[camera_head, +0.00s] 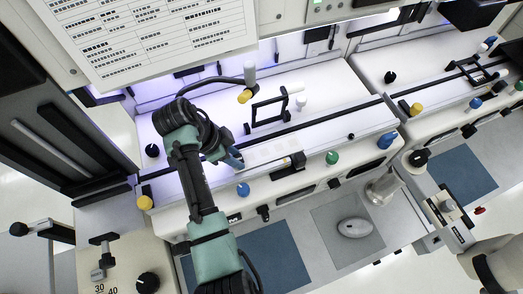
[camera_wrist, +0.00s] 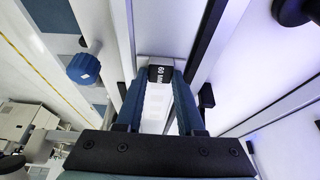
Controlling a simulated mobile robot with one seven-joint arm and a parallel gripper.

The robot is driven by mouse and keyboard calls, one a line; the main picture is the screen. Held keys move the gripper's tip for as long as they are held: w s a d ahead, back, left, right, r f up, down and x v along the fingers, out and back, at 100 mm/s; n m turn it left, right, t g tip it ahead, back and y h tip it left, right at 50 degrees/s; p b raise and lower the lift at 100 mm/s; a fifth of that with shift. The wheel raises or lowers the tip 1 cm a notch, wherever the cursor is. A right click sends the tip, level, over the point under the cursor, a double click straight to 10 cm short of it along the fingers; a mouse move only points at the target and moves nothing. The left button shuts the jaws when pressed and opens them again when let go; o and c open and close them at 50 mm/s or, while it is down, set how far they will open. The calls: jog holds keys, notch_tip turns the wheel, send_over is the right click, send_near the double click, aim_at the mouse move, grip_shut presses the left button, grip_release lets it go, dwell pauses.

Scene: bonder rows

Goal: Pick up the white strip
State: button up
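A pale white strip (camera_head: 268,152) lies along the front of the near white machine, to the right of my gripper (camera_head: 236,160) in the head view. My gripper's blue fingertips are near its left end there. In the wrist view, my gripper (camera_wrist: 158,100) has its two blue fingers apart, one on each side of the white strip (camera_wrist: 155,108). A black block marked "60 MM" (camera_wrist: 160,73) is at the strip's far end. I cannot tell whether the fingers touch the strip or are above it. The strip's near part is hidden by the gripper body.
A black handle frame (camera_head: 268,108) stands behind the strip. Blue (camera_head: 243,189) and green (camera_head: 332,157) knobs line the machine's front. A blue knob (camera_wrist: 83,68) also shows left of the fingers in the wrist view. A mouse (camera_head: 355,228) lies on a grey mat below.

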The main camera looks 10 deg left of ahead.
grip_shut()
jog(key=shift+r, duration=0.15)
notch_tip(320, 180, up, 10)
jog(key=p, duration=0.1)
dwell(0.3)
